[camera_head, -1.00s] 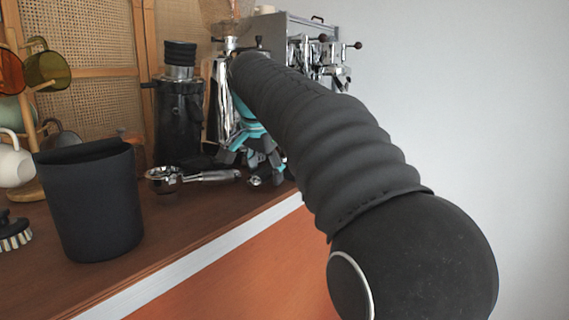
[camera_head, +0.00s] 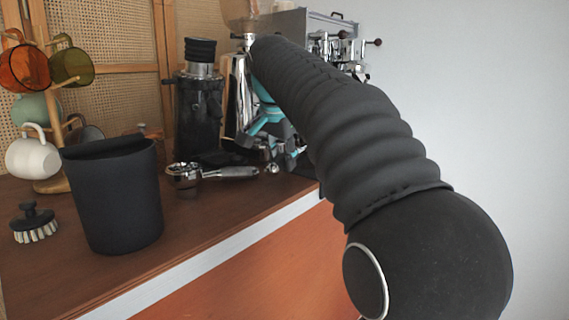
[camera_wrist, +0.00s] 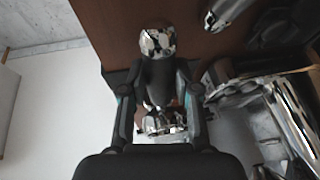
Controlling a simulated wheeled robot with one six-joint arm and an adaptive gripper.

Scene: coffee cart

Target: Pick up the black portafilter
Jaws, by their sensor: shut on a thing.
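The black portafilter (camera_wrist: 154,82) is between the two fingers of my gripper (camera_wrist: 160,112) in the wrist view. Its dark handle runs up the picture, with a shiny chrome end (camera_wrist: 157,42) at the top and more chrome low between the fingers. My gripper is shut on it. In the head view my gripper (camera_head: 275,138) is at the right end of the counter, partly hidden behind my arm. There I cannot clearly tell the held portafilter apart from the gripper. A different portafilter with a silver handle (camera_head: 230,172) lies on the counter to the left.
A black bin (camera_head: 115,200), a brush (camera_head: 35,224) and a mug rack with several mugs stand at the left of the wooden counter (camera_head: 200,215). A black grinder (camera_head: 198,115) stands behind. A chrome espresso machine (camera_head: 325,45) is at the back right.

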